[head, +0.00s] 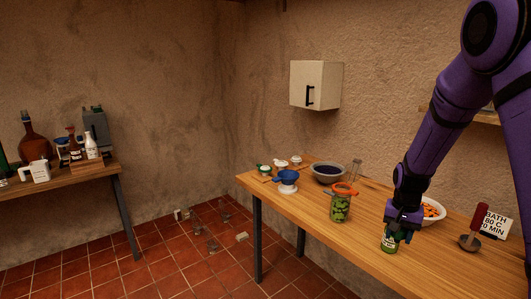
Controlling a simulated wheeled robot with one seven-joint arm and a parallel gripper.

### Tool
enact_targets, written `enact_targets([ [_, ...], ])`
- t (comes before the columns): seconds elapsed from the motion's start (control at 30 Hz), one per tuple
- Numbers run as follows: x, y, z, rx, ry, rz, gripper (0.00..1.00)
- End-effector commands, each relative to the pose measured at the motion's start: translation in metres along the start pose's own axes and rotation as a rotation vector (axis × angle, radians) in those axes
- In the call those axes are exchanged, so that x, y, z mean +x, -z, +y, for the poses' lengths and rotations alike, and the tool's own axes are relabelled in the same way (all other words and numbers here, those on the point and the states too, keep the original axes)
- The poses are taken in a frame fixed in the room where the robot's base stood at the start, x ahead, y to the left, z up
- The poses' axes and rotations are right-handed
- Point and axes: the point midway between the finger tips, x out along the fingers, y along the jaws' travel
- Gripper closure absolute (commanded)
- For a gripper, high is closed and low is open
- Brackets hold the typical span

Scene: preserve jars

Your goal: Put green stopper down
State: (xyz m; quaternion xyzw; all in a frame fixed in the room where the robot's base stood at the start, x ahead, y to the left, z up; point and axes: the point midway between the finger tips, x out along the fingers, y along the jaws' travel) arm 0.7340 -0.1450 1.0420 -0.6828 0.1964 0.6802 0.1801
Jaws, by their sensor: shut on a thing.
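My gripper (402,225) is over the front of the right-hand wooden table (440,272), pointing down and shut. The green stopper is between its fingers, mostly hidden by them. A small glass jar with green contents (389,243) stands on the table right at the fingertips. I cannot tell whether the stopper touches the jar.
A white bowl of orange pieces (432,211) stands just behind my gripper. A red-handled tool (476,228) and a sign (495,224) are to the right. A dark-filled bowl (327,173) and a blue funnel (287,178) are farther left. The table front is bare.

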Motion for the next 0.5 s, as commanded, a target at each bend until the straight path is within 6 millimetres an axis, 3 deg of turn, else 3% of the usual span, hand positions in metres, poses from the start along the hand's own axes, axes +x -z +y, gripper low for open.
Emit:
enact_targets([
  [0.1,0.04,-0.004,-0.024,-0.16,-0.001,-0.007,0.85],
  [0.3,0.093,-0.015,-0.057,-0.397,0.011,-0.007,0.85],
  [0.5,0.119,-0.022,-0.073,-0.515,0.021,-0.005,0.85],
])
